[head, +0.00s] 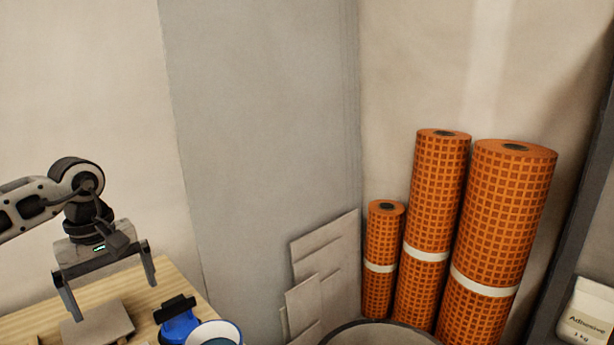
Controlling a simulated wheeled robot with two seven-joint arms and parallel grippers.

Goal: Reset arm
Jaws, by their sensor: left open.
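My left gripper (112,285) hangs from my left arm at the lower left of the head view. Its two fingers point down and are spread wide apart, with nothing between them. It is above a wooden bench top (162,281), over a flat grey-brown block or tile (98,325) lying there. I cannot tell the exact height of the fingertips over it. My right gripper is not in view.
A blue tool with a black top (178,318) and a white-rimmed container (228,328) are right of the gripper. Grey tiles (325,250) lean at the wall. Orange rolls (500,220) stand in the corner. A large round rim (375,326) and an adhesive package (590,315) show lower right.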

